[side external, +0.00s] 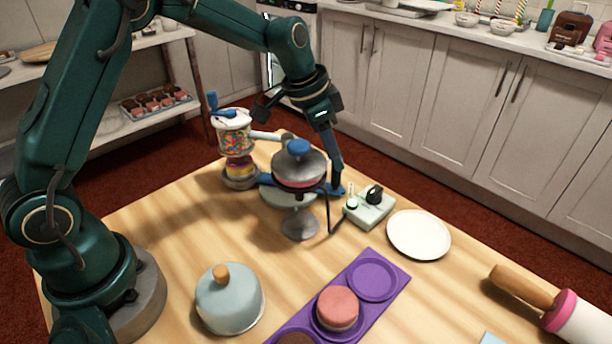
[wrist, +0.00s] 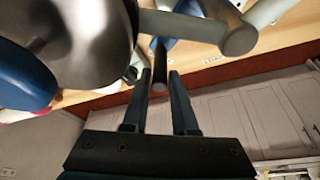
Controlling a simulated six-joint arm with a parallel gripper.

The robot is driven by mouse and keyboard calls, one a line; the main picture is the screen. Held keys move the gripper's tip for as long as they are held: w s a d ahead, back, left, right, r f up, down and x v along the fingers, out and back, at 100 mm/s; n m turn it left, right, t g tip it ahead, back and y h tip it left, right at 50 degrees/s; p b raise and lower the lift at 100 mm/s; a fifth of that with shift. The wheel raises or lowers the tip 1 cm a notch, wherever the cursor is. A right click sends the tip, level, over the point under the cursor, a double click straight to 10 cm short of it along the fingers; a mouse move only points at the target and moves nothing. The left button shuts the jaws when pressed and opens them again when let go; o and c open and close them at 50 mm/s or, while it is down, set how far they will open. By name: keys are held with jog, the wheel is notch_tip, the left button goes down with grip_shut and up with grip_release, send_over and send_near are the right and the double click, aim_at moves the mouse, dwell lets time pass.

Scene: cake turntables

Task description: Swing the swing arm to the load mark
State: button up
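The turntable stand carries a grey metal dome (side external: 299,170) with a blue knob over a pink layer. A narrow gap seems to show beside the post, so I see no firm hold. The dome (wrist: 65,40) fills the upper left there. I cannot make out a load mark.
A sprinkle dispenser (side external: 234,140) stands behind left, a control box (side external: 366,212) and white plate (side external: 419,235) to the right. A thin dark bent rod (side external: 333,222) rises beside the stand. A purple tray (side external: 374,279) and blue cloche (side external: 229,303) are in front.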

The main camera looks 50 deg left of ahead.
grip_shut()
jog(key=shift+w+a, duration=1)
jog(key=shift+w, duration=0.1)
jog(key=shift+w+a, duration=0.4)
jog(key=shift+a, duration=0.2)
jog(key=shift+w+a, duration=0.35)
jog(key=shift+a, duration=0.25)
jog(key=shift+a, duration=0.1)
